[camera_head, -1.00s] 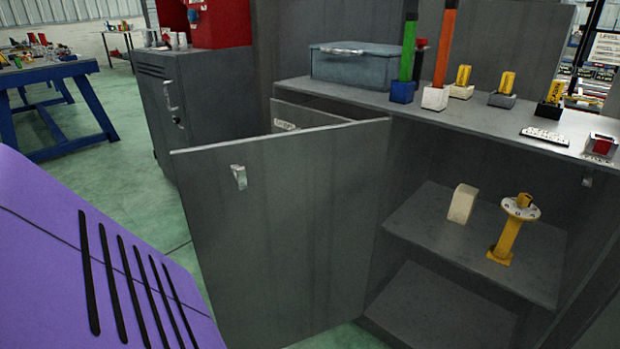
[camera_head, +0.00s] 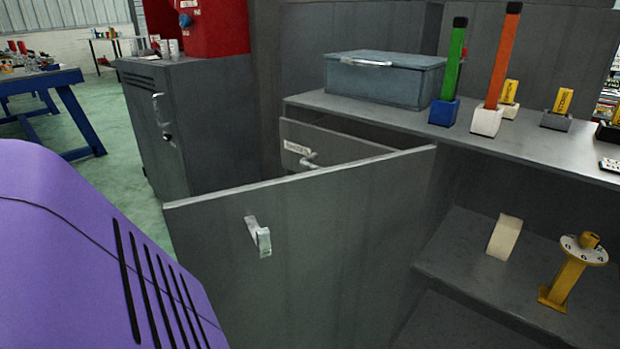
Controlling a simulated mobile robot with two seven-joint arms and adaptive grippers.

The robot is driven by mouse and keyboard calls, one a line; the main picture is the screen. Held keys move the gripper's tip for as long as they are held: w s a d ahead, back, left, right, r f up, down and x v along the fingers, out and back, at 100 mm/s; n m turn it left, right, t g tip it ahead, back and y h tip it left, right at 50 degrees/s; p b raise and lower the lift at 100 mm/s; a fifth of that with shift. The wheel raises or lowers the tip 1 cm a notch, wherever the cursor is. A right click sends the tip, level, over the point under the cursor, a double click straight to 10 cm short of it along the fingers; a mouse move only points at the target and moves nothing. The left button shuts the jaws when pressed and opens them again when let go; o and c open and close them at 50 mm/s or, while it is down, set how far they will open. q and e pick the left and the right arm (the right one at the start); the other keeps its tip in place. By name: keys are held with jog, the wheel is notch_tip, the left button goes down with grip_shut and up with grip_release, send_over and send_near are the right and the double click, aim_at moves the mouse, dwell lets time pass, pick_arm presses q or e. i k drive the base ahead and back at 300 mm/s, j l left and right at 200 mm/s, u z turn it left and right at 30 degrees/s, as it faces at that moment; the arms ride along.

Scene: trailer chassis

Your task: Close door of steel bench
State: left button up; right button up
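The steel bench (camera_head: 395,112) is grey, with its door (camera_head: 335,225) swung wide open toward me. The door has a small metal handle (camera_head: 259,238) on the face I see. To the right of the door the bench's inside is exposed, with a shelf (camera_head: 470,262) holding a cream block (camera_head: 504,238) and a yellow flanged stand (camera_head: 570,272). Neither of my grippers shows in the view.
On the bench top stand a grey-blue toolbox (camera_head: 385,80), green (camera_head: 453,65) and orange (camera_head: 503,60) upright bars in holders, and yellow pieces. A grey cabinet (camera_head: 215,125) stands at the back left. Green floor (camera_head: 115,150) is open left of it.

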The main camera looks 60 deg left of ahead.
aim_at(320, 258)
jog(key=j+z, duration=0.1)
jog(key=j, duration=0.35)
jog(key=k+j+z, duration=0.15)
jog(key=j, duration=0.25)
jog(key=k+j+z, duration=0.1)
jog(key=j, duration=0.35)
jog(key=k+j+z, duration=0.15)
jog(key=j, duration=0.25)
jog(key=k+j+z, duration=0.1)
jog(key=j, duration=0.3)
